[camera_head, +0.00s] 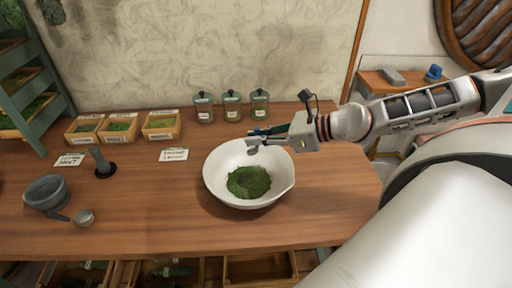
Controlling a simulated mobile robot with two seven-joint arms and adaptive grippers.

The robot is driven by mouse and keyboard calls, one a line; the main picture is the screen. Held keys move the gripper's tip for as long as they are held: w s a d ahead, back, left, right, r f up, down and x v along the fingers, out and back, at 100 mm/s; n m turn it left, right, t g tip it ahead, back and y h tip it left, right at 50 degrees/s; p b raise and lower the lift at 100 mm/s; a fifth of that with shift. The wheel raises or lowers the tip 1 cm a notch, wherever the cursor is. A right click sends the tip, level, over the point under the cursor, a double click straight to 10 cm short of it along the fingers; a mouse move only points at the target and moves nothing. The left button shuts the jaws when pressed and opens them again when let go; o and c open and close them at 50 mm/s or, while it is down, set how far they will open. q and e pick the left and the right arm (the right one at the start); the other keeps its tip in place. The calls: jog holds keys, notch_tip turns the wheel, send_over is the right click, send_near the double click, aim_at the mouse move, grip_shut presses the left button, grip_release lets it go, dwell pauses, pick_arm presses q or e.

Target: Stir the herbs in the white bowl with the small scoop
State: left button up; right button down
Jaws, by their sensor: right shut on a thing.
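The white bowl (218,184) stands upright on the wooden table. A mound of green herbs (249,182) lies in its bottom. My right gripper (268,138) is over the bowl's far rim, reaching in from the right. It is shut on what looks like the small scoop, whose grey end (253,150) shows just below the fingertips. The fingers hide most of it. The grey end is inside the bowl's outline, behind the herbs and apart from them in the picture. My left gripper is not in view.
Three lidded jars (231,106) stand behind the bowl. Several herb boxes (121,127) are at the back left. A grey mortar (46,192), a pestle (102,163) and a small grey cup-shaped piece (84,217) are at the left. The table between them and the bowl is clear.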

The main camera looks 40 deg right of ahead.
aim_at(250, 153)
jog(key=shift+w+a+f+b, duration=0.2)
jog(key=shift+w+a+b, duration=0.05)
jog(key=shift+a+b, duration=0.35)
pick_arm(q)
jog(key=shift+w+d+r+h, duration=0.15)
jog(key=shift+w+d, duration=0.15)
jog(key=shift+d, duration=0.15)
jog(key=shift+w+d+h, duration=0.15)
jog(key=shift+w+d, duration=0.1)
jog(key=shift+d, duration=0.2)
pick_arm(e)
jog(key=shift+w+a+r, duration=0.1)
jog(key=shift+w+a, duration=0.05)
jog(key=shift+a, duration=0.05)
pick_arm(q)
jog(key=shift+b, duration=0.3)
